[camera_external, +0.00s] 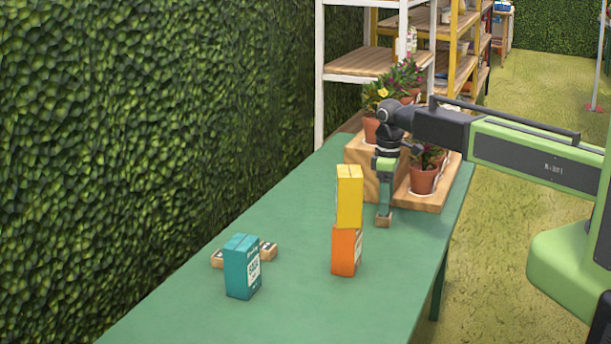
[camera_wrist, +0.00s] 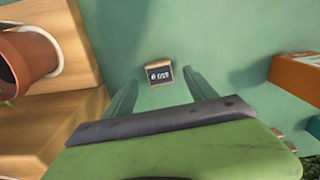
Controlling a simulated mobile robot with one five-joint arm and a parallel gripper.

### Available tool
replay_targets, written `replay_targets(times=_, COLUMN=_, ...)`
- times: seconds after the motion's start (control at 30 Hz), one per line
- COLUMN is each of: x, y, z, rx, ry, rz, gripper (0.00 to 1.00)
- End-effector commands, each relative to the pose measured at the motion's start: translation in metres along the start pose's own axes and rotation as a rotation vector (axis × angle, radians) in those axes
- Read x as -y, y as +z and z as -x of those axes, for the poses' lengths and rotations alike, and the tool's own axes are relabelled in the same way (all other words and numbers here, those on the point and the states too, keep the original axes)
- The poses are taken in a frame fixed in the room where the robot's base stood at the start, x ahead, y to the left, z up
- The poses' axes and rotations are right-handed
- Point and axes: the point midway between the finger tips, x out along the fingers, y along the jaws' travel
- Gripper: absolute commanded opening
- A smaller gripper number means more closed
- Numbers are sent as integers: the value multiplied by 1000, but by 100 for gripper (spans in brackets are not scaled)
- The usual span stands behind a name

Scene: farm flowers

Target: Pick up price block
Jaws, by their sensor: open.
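The price block (camera_wrist: 159,73) is a small wooden block with a black, white-lettered label, lying on the green table (camera_wrist: 215,35). In the external view the price block (camera_external: 384,219) shows right below my fingertips, in front of the wooden plant stand. My gripper (camera_external: 384,204) points down over it. In the wrist view my gripper (camera_wrist: 161,90) is open, its two fingers apart to left and right, with the block a little beyond them and nothing held. I cannot tell the exact height of the fingertips over the block.
A yellow box (camera_external: 349,196) stands on an orange box (camera_external: 346,251), left of my gripper. The stepped stand (camera_external: 425,200) with potted flowers (camera_external: 424,178) is close by on the right. A teal box (camera_external: 242,268) and small wooden blocks (camera_external: 268,250) are farther left.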

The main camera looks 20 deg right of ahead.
Motion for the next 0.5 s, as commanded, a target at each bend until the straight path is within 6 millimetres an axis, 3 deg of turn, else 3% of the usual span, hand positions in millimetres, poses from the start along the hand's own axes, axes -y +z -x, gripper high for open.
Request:
replay_targets(times=0.03, x=0, y=-1, z=-15, rx=0, ry=0, rz=0, gripper=65)
replay_targets(times=0.2, x=-1, y=-3, z=-44, rx=-1, ry=1, rz=0, gripper=65)
replay_targets(times=0.5, x=-1, y=-3, z=-44, rx=-1, ry=2, rz=-1, gripper=63)
